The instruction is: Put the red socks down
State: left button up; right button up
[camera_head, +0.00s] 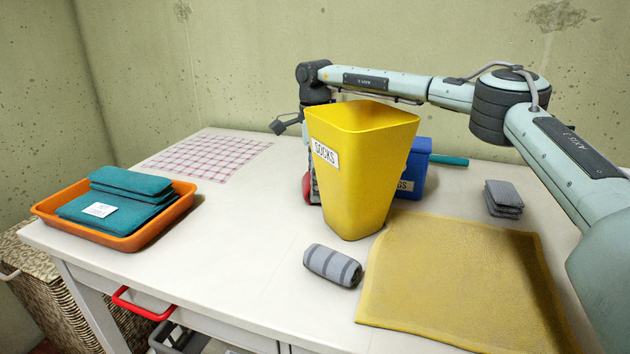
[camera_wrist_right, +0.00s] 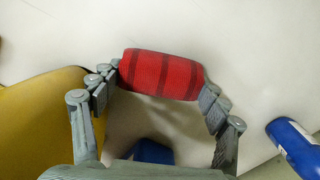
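The red socks (camera_wrist_right: 160,74), a roll with darker stripes, lie across between the fingertips of my right gripper (camera_wrist_right: 161,78) in the right wrist view. A fingertip meets each end of the roll, so the gripper looks shut on it. In the head view only a bit of the red socks (camera_head: 307,188) shows at the left edge of the yellow SOCKS bin (camera_head: 360,180), low by the white table (camera_head: 250,220). The bin hides most of my right gripper there. Whether the socks touch the table is unclear. My left gripper is in neither view.
A grey striped roll (camera_head: 332,265) lies in front of the bin, beside a yellow cloth (camera_head: 450,285). A blue bin (camera_head: 413,170) stands behind. Dark grey folded cloths (camera_head: 503,198) lie right, an orange tray (camera_head: 125,240) with teal cloths left, a checked cloth (camera_head: 205,158) at the back.

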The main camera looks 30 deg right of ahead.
dwell(0.3)
notch_tip(320, 180, up, 7)
jog(key=shift+r, duration=0.4)
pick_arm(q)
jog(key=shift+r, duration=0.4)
